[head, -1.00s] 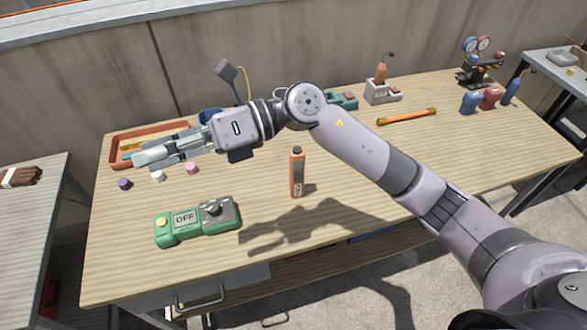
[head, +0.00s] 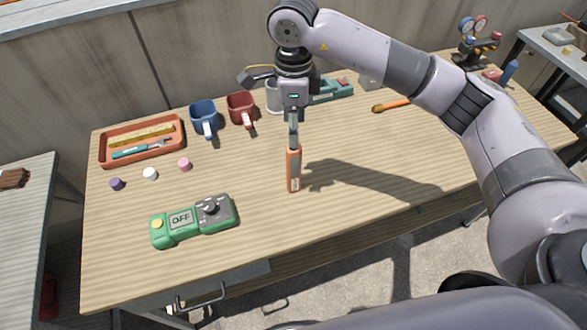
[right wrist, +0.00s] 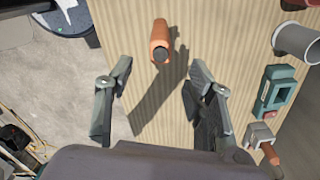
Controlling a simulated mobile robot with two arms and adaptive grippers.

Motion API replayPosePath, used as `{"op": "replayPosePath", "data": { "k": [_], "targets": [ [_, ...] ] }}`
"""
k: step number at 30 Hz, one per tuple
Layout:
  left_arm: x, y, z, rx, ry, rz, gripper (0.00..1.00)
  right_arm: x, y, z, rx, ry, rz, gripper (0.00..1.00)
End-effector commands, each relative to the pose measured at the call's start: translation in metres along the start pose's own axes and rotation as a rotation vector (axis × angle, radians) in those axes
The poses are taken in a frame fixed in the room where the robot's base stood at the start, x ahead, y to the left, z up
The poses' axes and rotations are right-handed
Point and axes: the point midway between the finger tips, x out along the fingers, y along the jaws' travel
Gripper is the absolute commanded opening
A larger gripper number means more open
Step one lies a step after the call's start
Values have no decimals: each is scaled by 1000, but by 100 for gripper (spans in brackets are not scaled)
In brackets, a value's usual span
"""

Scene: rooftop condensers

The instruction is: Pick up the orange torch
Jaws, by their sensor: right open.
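The orange torch (head: 294,168) stands upright near the middle of the wooden table (head: 360,170). In the right wrist view the torch (right wrist: 160,40) shows its dark round end and lies ahead of the fingertips, in line with the gap between them. My right gripper (head: 293,138) points down at the top of the torch in the head view, seen edge-on. In the right wrist view the right gripper (right wrist: 160,75) is open with nothing between its fingers. The exact gap to the torch is hard to tell. My left gripper is not in view.
A green meter (head: 190,220) lies left of the torch. Pink, white and purple pieces (head: 150,174) lie farther left. An orange tray (head: 103,152), blue mug (head: 204,115) and red mug (head: 241,105) are at the back.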

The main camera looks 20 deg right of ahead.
Motion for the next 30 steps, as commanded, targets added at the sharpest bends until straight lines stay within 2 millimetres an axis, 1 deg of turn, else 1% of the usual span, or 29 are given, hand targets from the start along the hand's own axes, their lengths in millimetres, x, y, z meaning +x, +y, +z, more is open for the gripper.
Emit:
{"op": "replayPosePath", "data": {
  "k": [1, 3, 6, 9, 14, 19, 21, 25, 30],
  "targets": [
    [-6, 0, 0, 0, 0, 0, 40, 10, 1, -1, 1, 2, 5, 49],
    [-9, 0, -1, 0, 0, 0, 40, 24, 1, 0, 1, 2, 5, 49],
    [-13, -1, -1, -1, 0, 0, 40, 41, 1, 0, 0, 0, 4, 49],
    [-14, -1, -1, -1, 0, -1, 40, 51, 0, 0, 0, -1, 1, 49],
    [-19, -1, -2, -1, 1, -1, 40, 60, 0, 0, 1, -1, 3, 49],
    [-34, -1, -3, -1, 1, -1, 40, 83, 1, 1, 1, 1, 6, 49],
    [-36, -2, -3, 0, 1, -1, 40, 95, 0, 1, 1, -1, 4, 49],
    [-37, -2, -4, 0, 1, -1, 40, 106, 0, 2, -1, -2, 1, 49],
    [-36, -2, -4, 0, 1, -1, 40, 108, -1, 2, -1, -3, 0, 49]
  ]
}}
